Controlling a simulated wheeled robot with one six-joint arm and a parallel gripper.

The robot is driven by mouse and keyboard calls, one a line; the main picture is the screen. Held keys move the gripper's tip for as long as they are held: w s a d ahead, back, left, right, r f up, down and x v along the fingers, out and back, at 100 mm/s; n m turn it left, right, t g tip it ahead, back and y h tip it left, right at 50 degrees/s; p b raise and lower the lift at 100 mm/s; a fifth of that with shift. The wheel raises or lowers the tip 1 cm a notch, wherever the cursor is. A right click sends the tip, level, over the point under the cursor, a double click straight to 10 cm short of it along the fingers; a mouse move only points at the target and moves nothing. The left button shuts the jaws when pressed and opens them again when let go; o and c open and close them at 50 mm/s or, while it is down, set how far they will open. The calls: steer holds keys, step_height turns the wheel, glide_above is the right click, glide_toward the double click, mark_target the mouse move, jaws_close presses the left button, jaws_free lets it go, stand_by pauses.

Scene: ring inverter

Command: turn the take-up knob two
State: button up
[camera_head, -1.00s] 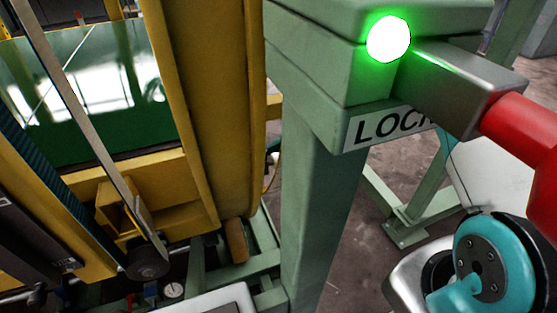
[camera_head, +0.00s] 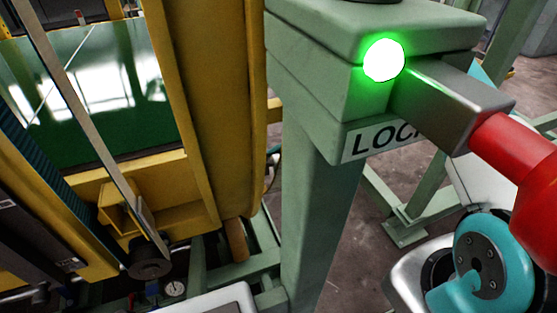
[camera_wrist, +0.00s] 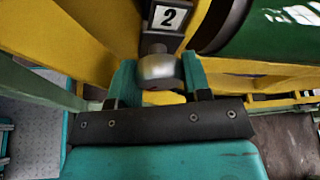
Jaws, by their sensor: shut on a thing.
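In the wrist view, the take-up knob two is a rounded grey metal knob (camera_wrist: 158,70) under a black-framed plate marked "2" (camera_wrist: 170,17). My gripper (camera_wrist: 160,78) has its teal fingers on either side of the knob and is shut on it. The knob's underside and stem are partly hidden by the fingers and the dark gripper bar. The head view does not show the knob or the gripper's fingers.
Yellow frame beams (camera_wrist: 100,25) run close around the gripper, with a green drum (camera_wrist: 270,25) at upper right. In the head view, a green post (camera_head: 320,220) carries a lit green lamp (camera_head: 384,60), a "LOCK" label (camera_head: 375,140) and a red handle (camera_head: 515,150).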

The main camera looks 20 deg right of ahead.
steer(key=o, duration=0.9)
steer(key=v, duration=1.7)
steer(key=shift+d+p, duration=0.25)
steer(key=shift+p, duration=0.05)
